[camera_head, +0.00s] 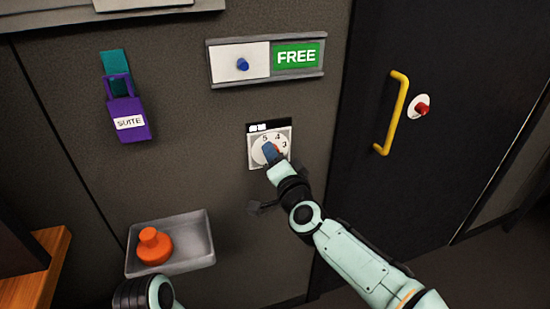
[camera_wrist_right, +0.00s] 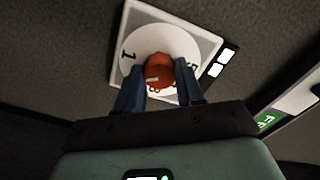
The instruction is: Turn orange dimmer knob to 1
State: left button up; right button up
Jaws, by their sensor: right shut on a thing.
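The orange dimmer knob (camera_wrist_right: 159,68) sits at the centre of a round white dial (camera_wrist_right: 143,40) on a square wall plate. My right gripper (camera_wrist_right: 160,85) is shut on the knob, with one dark blue finger on each side. In the head view the right gripper (camera_head: 271,153) reaches the dial plate (camera_head: 255,161) from below right and covers most of the knob. The digits 5, 4 and 3 show there above and right of the fingers. In the wrist view a 1 shows left of the knob. I cannot tell where the knob points.
Above the dial is a sign slider (camera_head: 240,62) with a blue knob and FREE in green. A purple SUITE tag (camera_head: 128,108) hangs left. A grey tray (camera_head: 190,250) holds an orange knob-shaped piece (camera_head: 154,246). A door with a yellow handle (camera_head: 391,112) is right.

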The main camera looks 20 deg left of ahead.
pick_arm(q)
jog(key=shift+s+a+f+g+b, duration=0.15)
jog(key=shift+s+f+g+b, duration=0.4)
jog(key=shift+s+f, duration=0.6)
pick_arm(e)
jog(key=m, duration=0.6)
pick_arm(q)
jog(key=shift+s, duration=0.1)
pick_arm(e)
jog(key=shift+m, duration=0.3)
jog(key=o, duration=1)
jog(key=shift+o, duration=0.2)
jog(key=shift+s, duration=0.1)
pick_arm(q)
jog(key=s+f+g+b, duration=0.2)
jog(key=s+f+b, duration=0.1)
jog(key=s+f, duration=0.1)
jog(key=shift+s+a+n, duration=0.3)
jog(key=shift+s+a, duration=0.1)
jog(key=shift+s, duration=0.5)
pick_arm(e)
jog(key=v, duration=1.3)
